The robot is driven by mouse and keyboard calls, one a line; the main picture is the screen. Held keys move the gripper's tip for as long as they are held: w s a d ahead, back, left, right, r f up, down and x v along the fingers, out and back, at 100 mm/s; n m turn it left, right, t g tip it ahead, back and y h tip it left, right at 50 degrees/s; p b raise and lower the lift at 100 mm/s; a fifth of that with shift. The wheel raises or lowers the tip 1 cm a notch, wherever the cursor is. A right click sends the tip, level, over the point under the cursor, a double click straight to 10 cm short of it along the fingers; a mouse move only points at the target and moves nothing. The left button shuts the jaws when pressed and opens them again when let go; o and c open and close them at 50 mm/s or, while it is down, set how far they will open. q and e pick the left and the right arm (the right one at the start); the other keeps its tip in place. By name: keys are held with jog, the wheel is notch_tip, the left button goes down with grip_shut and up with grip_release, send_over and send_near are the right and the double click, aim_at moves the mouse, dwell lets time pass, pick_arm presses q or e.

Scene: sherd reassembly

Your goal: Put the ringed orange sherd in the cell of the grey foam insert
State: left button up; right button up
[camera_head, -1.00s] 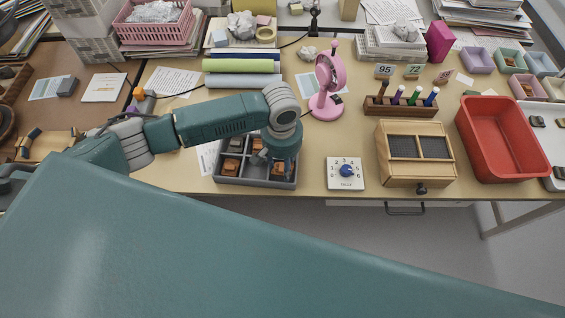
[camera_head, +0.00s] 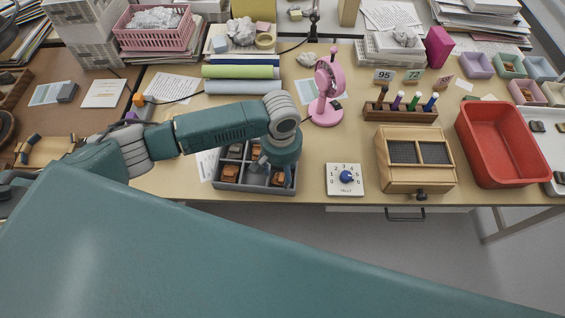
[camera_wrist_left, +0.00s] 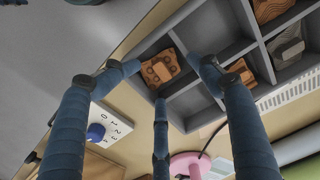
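The grey foam insert (camera_head: 228,188) lies near the table's front edge, divided into cells. An orange sherd with dark ring marks (camera_wrist_left: 160,68) lies in a corner cell of it in the left wrist view. It shows in the front right cell in the head view (camera_head: 279,178). My left gripper (camera_head: 274,172) points down over that part of the insert. In the left wrist view its fingers (camera_wrist_left: 160,85) are spread apart around the ringed sherd, with clear gaps; whether any finger touches it is hard to tell. My right gripper is out of view.
Other cells hold another orange sherd (camera_wrist_left: 241,71), a ribbed brown one (camera_wrist_left: 272,8) and a greyish one (camera_wrist_left: 288,45). A dial box (camera_head: 344,180) stands right of the insert, a pink fan (camera_head: 326,90) behind it. A wooden box (camera_head: 415,160) and red tub (camera_head: 500,145) are farther right.

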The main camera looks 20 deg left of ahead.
aim_at(282, 177)
pick_arm(q)
notch_tip(282, 177, up, 13)
jog(key=b, duration=0.1)
jog(key=shift+w+a, duration=0.1)
dwell(1.1)
